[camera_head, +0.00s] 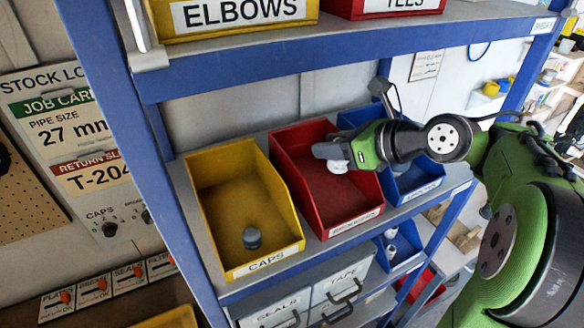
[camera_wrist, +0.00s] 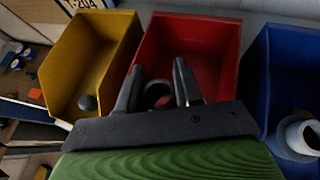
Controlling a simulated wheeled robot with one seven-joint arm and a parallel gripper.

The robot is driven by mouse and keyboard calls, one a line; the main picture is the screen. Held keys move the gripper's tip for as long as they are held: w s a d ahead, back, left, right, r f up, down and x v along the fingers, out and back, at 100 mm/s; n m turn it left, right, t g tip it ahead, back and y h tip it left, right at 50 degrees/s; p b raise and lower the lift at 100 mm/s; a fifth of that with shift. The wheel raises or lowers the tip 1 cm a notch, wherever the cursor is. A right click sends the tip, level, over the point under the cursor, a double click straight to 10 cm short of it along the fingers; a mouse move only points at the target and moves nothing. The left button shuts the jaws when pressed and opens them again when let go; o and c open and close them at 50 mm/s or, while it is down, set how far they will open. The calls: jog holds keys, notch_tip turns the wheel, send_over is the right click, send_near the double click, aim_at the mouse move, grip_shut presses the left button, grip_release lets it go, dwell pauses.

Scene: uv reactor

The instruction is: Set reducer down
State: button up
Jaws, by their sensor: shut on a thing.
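My gripper (camera_head: 330,152) reaches in from the right over the red bin (camera_head: 290,155) on the middle shelf. In the wrist view, my gripper (camera_wrist: 158,88) is shut on a dark grey, ring-like reducer (camera_wrist: 158,94), which sits between the two fingers. The reducer is mostly hidden by the fingers and the dim light. The red bin also shows in the wrist view (camera_wrist: 205,35), behind the fingers, and its visible floor looks empty. Its front label is too blurred to read surely. I cannot tell how high the reducer is above the bin floor.
A yellow bin (camera_head: 215,190) labelled CAPS, with one grey cap (camera_head: 252,238), stands left of the red bin. A blue bin (camera_head: 415,180) stands to the right; a pale ring-shaped fitting (camera_wrist: 303,137) shows there in the wrist view. The upper shelf (camera_head: 350,45) runs above.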

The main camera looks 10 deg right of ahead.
jog(key=f+b, duration=0.1)
jog(key=f, duration=0.2)
jog(key=f+b, duration=0.1)
jog(key=f, duration=0.2)
jog(key=f+b, duration=0.1)
jog(key=f, duration=0.3)
jog(key=shift+s+d, duration=0.15)
jog(key=shift+s, duration=0.1)
jog(key=shift+s+d+r, duration=0.1)
jog(key=o, duration=1)
